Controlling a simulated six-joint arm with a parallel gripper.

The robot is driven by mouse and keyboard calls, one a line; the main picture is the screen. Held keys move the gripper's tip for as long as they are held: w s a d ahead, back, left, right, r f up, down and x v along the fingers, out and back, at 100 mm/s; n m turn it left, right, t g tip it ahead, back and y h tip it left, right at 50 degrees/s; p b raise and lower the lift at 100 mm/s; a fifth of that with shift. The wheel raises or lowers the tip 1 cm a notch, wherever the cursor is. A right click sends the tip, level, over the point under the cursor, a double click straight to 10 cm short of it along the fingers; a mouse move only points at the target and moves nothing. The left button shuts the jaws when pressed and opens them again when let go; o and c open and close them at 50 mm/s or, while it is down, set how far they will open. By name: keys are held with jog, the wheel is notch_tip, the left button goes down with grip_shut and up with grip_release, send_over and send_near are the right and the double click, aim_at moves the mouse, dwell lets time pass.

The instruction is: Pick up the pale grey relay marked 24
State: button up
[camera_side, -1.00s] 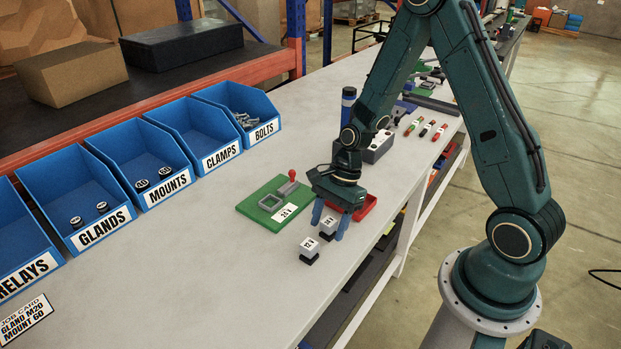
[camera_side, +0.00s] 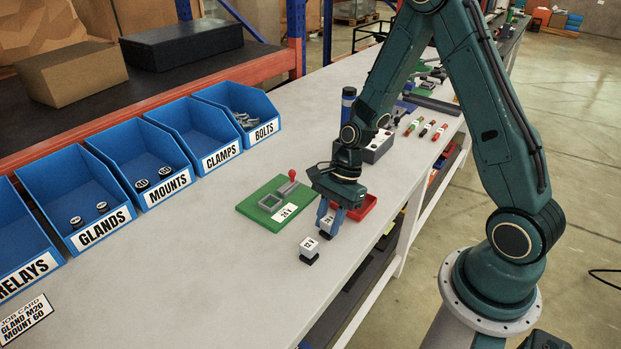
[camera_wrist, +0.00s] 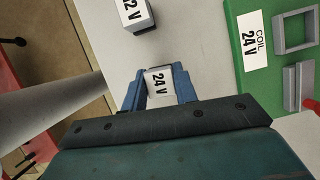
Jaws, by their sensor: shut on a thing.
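The pale grey relay marked 24 V (camera_wrist: 158,84) is between the blue fingers of my gripper (camera_wrist: 158,85) in the wrist view, its marked top facing the camera. In the side view, my gripper (camera_side: 330,221) is shut on this relay (camera_side: 327,222), which is partly hidden by the fingers. I cannot tell whether it touches the table. A second pale grey relay (camera_side: 310,246) with a dark base stands just in front, apart from the gripper. Its label in the wrist view ends in 2 V (camera_wrist: 134,12).
A green board (camera_side: 255,209) with a grey square frame, a red-knobbed lever and a 24 V label lies left of the gripper. A red tray (camera_side: 367,208) is behind it at right. Blue bins (camera_side: 85,190) line the left side.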

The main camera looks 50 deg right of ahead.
aim_at(329, 220)
notch_tip(329, 220, up, 20)
jog(key=shift+f, duration=0.25)
dwell(0.4)
